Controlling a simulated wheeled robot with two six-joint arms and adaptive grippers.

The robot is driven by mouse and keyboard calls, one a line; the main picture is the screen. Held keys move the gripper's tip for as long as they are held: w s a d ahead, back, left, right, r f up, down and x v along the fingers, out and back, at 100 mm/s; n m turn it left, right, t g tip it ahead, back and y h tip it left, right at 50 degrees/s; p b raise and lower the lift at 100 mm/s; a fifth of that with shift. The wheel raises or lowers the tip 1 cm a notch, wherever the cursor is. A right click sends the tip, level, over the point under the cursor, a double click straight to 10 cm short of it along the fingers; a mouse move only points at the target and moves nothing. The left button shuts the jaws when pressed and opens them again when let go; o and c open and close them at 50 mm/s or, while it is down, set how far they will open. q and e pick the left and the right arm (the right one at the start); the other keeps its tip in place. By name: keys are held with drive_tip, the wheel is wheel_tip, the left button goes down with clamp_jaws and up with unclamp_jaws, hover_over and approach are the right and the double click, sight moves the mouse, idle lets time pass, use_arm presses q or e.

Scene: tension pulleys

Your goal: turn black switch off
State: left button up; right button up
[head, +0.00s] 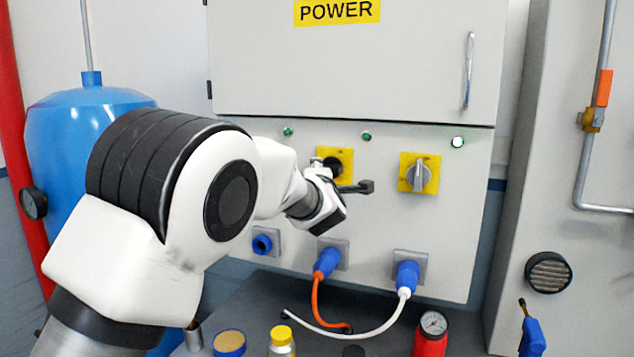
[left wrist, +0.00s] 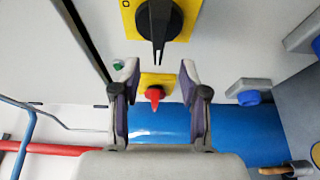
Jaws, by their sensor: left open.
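The black switch (head: 331,166) is a rotary knob on a yellow plate of the grey power cabinet. My left gripper (head: 350,192) is in front of it and partly covers it in the head view. In the left wrist view the black switch (left wrist: 158,24) is at the top, with its narrow handle pointing down the picture and a "0" mark at the plate's left corner. My left gripper (left wrist: 159,76) is open and empty, its fingertips apart from the knob in that view. The gap in depth is hard to judge. My right gripper is not in view.
A grey switch (head: 419,175) is to the right, and a red switch (left wrist: 155,93) shows beyond the fingers. Blue plugs (head: 407,275) with cables are below. The rightmost lamp (head: 458,142) is bright. Containers, including a red one (head: 431,335), stand at the bottom.

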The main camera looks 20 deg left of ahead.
use_arm(q)
drive_tip(key=v, duration=0.7)
drive_tip(key=shift+s, duration=0.1)
